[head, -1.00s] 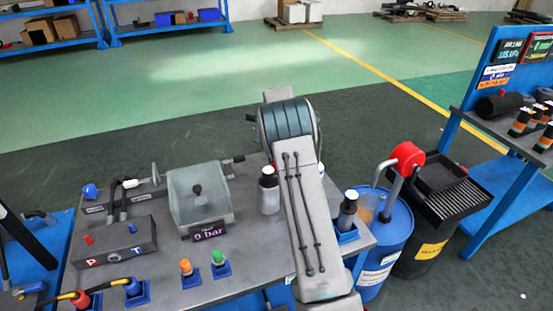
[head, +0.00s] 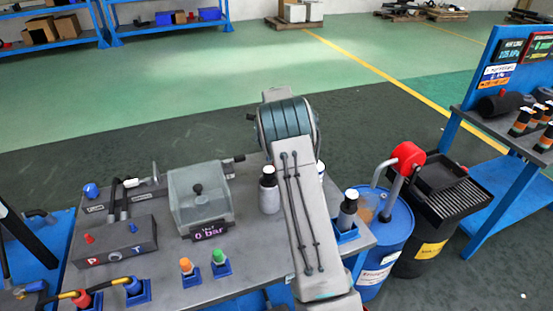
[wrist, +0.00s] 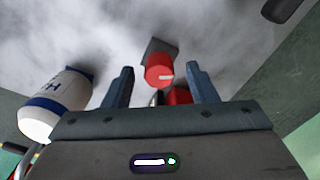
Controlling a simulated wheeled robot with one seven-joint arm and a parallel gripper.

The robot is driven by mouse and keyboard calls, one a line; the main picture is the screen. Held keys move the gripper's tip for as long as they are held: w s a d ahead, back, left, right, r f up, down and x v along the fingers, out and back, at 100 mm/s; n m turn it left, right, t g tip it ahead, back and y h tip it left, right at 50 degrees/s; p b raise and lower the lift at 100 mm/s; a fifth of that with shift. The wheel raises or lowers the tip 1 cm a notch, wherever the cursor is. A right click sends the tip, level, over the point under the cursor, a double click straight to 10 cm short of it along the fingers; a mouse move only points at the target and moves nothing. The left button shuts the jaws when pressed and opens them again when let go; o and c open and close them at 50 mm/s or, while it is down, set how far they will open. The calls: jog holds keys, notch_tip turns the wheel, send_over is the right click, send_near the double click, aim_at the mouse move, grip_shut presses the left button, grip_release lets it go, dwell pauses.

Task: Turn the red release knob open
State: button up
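My gripper (wrist: 160,78) is open, with one blue-grey finger to either side of the knob in the picture. I cannot tell whether the fingertips reach the knob's depth; neither seems to touch it. A second red part (wrist: 179,96) shows just below the knob, partly hidden by my gripper. In the head view my arm hides my gripper, and I cannot make out the knob.
A white and blue bottle (wrist: 58,104) stands close to my left finger in the wrist view. The bench (head: 206,296) holds a clear-covered box (head: 200,200) with a "0 bar" display, a port block (head: 115,243) and capped fittings. A blue drum (head: 388,238) stands at the right.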

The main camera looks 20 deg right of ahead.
notch_tip(320, 180, up, 14)
dwell(0.6)
jog(key=shift+f, duration=0.1)
